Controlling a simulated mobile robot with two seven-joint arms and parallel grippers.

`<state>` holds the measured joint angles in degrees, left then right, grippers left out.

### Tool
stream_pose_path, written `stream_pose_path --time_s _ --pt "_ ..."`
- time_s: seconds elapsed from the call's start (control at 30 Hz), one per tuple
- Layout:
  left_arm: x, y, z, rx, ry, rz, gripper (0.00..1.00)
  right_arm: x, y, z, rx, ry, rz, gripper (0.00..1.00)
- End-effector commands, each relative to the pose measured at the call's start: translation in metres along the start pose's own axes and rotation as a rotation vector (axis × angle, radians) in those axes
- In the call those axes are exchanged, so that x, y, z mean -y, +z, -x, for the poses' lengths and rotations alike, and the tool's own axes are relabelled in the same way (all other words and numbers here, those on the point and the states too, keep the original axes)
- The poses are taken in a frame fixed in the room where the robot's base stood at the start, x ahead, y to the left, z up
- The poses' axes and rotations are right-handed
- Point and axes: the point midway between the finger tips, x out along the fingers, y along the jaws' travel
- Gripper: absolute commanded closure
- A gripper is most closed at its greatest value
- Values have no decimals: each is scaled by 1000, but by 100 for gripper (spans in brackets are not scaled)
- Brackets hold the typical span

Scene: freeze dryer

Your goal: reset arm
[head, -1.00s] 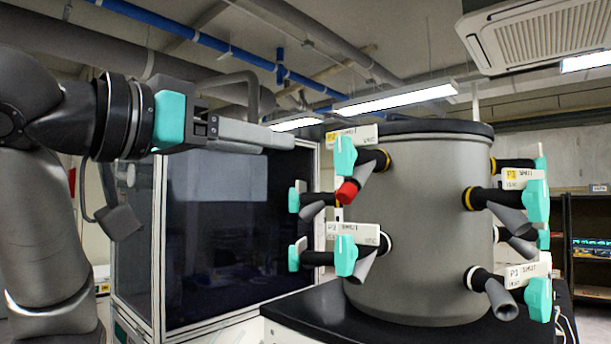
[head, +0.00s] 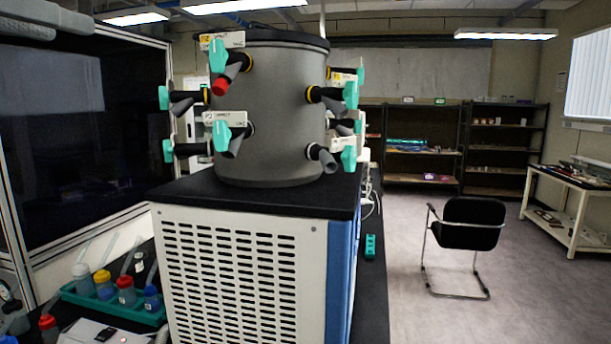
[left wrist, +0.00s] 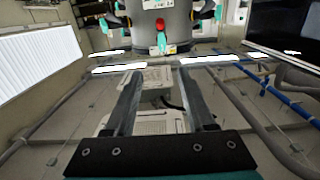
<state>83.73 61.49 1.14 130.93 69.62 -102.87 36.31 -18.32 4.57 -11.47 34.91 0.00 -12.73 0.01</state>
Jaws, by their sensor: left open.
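My left gripper (left wrist: 161,82) shows in the left wrist view with its two fingers apart and nothing between them. In the head view, grey parts at the top left edge look like mine; the fingertips cannot be made out there. The freeze dryer's grey drum (head: 272,115) stands on its black-topped white cabinet (head: 240,270), with turquoise-handled valves around it. One valve has a red tip (head: 220,86). In the left wrist view the drum (left wrist: 180,22) appears upside down beyond the fingers, apart from them. My right gripper is not in view.
A glass-fronted cabinet (head: 80,130) stands on the left. Bottles in a green rack (head: 105,300) sit at the lower left. A black chair (head: 468,225), dark shelves (head: 425,180) and a white cart (head: 570,215) stand on the right, with open floor around the chair.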

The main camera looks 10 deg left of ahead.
Motion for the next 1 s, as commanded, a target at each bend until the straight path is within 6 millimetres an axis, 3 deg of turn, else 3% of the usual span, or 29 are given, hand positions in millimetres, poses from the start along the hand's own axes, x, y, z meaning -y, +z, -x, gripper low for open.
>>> stream_pose_path --time_s 0.13,0.33,0.6,0.8,1.0 --pt "-7 30 -36 74 16 -17 45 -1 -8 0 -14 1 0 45" --pt "-19 86 -84 185 36 -42 45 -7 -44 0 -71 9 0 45" --pt "-43 204 -138 374 71 -68 45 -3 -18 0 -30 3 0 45" --pt "-62 299 -149 514 92 -74 45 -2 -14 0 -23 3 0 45" --pt "-82 394 -135 657 106 -71 45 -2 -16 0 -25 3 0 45"
